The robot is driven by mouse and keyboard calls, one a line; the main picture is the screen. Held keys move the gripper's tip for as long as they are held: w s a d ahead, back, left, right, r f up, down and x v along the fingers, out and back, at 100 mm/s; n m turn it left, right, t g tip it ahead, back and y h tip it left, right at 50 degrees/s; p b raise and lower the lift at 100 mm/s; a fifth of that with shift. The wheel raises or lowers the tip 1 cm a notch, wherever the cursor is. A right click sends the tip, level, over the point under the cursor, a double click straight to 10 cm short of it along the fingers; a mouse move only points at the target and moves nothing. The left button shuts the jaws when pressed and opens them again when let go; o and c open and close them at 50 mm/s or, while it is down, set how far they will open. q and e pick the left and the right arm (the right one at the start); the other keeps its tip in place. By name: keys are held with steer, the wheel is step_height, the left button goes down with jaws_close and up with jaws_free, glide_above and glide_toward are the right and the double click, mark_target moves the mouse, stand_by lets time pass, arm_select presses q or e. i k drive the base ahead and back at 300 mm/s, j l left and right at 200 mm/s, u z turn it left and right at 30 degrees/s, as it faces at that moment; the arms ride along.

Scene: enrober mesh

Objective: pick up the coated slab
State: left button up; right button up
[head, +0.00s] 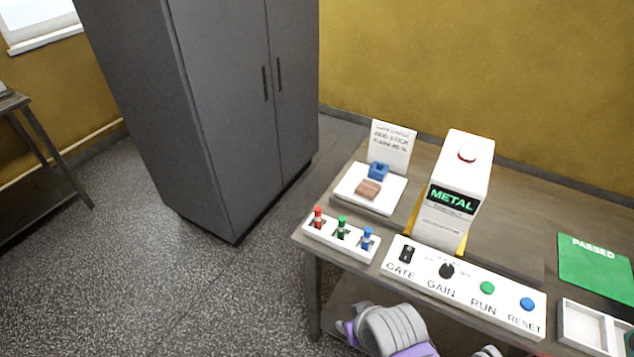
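A small brown slab (368,189), which looks like the coated slab, lies on a white board (357,203) at the left end of the table. A small blue block (378,170) sits just behind it on the same board. Grey and purple parts of my own arm show at the bottom edge, in front of the table and well below the slab. I cannot make out fingertips of either gripper in the frame. Nothing is touching the slab.
A white METAL detector (466,175) stands right of the board. A control panel (463,283) and a rack of red, green and blue sticks (341,239) line the front edge. A sign (393,146) stands behind. A green PASSED mat (594,264) and white tray (566,326) lie right.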

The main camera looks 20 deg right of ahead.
mark_target(369, 189)
steer(key=i+j+u, duration=0.5)
steer(key=u, duration=0.25)
steer(key=i+j+u, duration=0.2)
steer(key=i+u, duration=0.15)
steer(key=i+z, duration=0.4)
steer(key=i+j+z, duration=0.1)
steer(key=i+z, duration=0.15)
steer(key=z, duration=0.15)
steer(key=i+j+z, duration=0.25)
steer(key=z, duration=0.15)
steer(key=i+z, duration=0.15)
steer(key=z, duration=0.25)
steer(key=i+z, duration=0.15)
steer(key=z, duration=0.25)
steer(key=i+j+z, duration=0.1)
steer(key=z, duration=0.35)
steer(key=i+j+z, duration=0.1)
steer(key=z, duration=0.3)
steer(key=i+l+z, duration=0.1)
steer(key=i+z, duration=0.45)
steer(key=z, duration=0.2)
steer(key=i+z, duration=0.4)
steer(key=k+j, duration=0.05)
steer(key=k, duration=0.05)
